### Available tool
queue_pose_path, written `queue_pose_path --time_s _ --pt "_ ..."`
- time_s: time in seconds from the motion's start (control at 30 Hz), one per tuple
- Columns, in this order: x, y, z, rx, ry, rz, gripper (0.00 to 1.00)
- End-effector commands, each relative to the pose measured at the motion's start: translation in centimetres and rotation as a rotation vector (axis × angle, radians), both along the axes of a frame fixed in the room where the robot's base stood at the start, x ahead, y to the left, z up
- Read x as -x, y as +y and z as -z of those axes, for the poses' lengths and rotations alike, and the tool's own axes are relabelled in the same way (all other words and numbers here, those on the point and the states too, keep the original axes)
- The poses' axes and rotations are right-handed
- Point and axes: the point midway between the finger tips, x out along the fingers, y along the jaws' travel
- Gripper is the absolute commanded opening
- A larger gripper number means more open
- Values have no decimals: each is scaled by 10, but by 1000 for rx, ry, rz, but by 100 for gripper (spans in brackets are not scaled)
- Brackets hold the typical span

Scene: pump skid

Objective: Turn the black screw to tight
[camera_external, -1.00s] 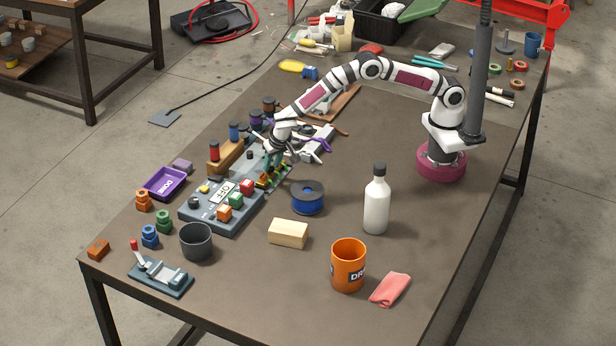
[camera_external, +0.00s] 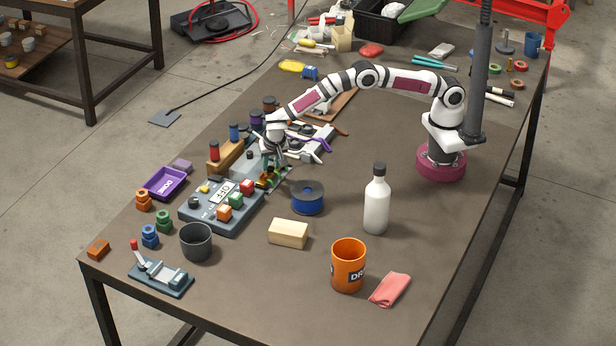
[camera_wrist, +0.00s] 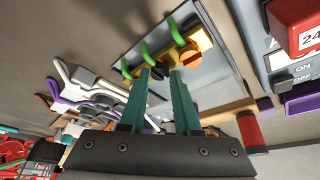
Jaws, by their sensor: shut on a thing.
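My gripper (camera_external: 268,168) points down at the pump skid, a grey plate carrying small coloured fittings, at the left middle of the table. In the wrist view its two teal fingers (camera_wrist: 160,72) are close together, shut on a small dark part that I take to be the black screw; the fingers hide most of it. Green hooks (camera_wrist: 149,52) stand on the grey plate (camera_wrist: 185,72) around the fingertips. A yellow block (camera_wrist: 203,38) and an orange knob (camera_wrist: 190,53) are just right of the fingers.
A grey control box (camera_external: 205,217) with coloured buttons stands close in front of the gripper. A blue spool (camera_external: 308,197) is to the right. A wooden rack (camera_external: 224,158) with coloured pegs and a tool stand with pliers (camera_external: 318,140) flank the plate.

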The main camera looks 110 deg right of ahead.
Motion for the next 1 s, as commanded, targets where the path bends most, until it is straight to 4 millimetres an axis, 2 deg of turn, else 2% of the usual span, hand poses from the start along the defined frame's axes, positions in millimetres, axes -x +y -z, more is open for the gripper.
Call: queue_pose_path --time_s 0.07,0.1,0.27,0.57,0.67,0.77,1.0 --pt "1 1 1 -3 2 0 0" --pt "1 1 1 -3 2 0 33" --pt "0 1 1 -2 1 -1 61" --pt "0 1 -1 -1 0 -1 61" --pt "-1 5 -11 0 -1 -2 61" --pt "-2 14 -33 0 -4 -3 61" --pt "-2 44 -104 -2 -4 -3 61"
